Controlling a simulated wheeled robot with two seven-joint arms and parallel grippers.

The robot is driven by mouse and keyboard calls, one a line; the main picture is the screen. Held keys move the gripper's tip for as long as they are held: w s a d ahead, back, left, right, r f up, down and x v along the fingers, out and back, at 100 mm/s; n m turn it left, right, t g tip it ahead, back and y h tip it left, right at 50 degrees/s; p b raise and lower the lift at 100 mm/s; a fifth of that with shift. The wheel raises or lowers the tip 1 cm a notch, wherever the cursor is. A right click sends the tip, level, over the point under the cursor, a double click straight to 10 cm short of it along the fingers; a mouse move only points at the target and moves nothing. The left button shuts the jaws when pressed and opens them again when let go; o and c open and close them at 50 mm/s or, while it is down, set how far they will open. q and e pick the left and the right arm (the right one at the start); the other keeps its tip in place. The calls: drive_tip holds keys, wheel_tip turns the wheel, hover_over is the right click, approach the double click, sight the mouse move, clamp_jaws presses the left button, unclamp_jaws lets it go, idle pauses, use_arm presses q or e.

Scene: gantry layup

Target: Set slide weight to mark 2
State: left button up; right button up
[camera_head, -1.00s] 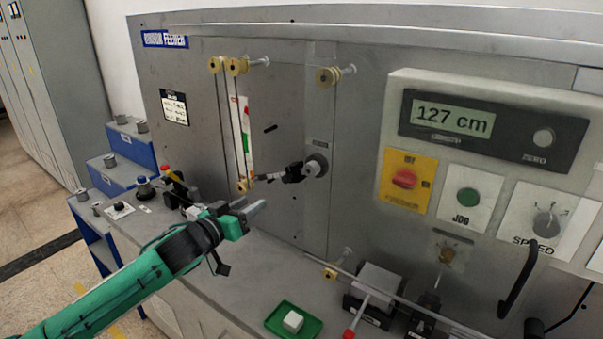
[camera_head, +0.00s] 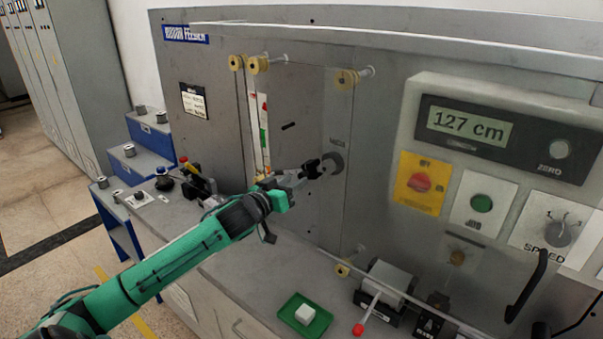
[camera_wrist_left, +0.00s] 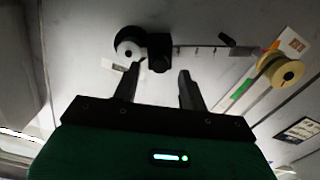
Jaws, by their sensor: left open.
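The slide weight (camera_wrist_left: 159,52), a small black block, sits on a thin pale dancer arm (camera_wrist_left: 205,47) close to its round pivot (camera_wrist_left: 130,46). Several small tick marks run along the arm; their numbers are too small to read. In the head view the weight (camera_head: 311,168) is beside the grey pivot hub (camera_head: 333,162), partly behind my gripper. My left gripper (camera_wrist_left: 158,78) is open and empty. Its two dark fingers point at the weight, which lies ahead of the gap between them. The left gripper (camera_head: 303,178) is also in front of the arm in the head view. My right gripper is not visible.
A yellow roller (camera_wrist_left: 280,70) is at the arm's far end. A clear panel edge and upper yellow rollers (camera_head: 259,65) are above. A display (camera_head: 467,126) reads 127 cm. A green tray (camera_head: 289,318) with a white block (camera_head: 305,314) lies on the bench below.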

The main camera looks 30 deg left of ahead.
sight(301, 177)
use_arm(q)
drive_tip(key=shift+w+d+p, duration=0.2)
drive_tip(key=shift+w+p, duration=0.35)
drive_tip(key=shift+w, duration=1.6)
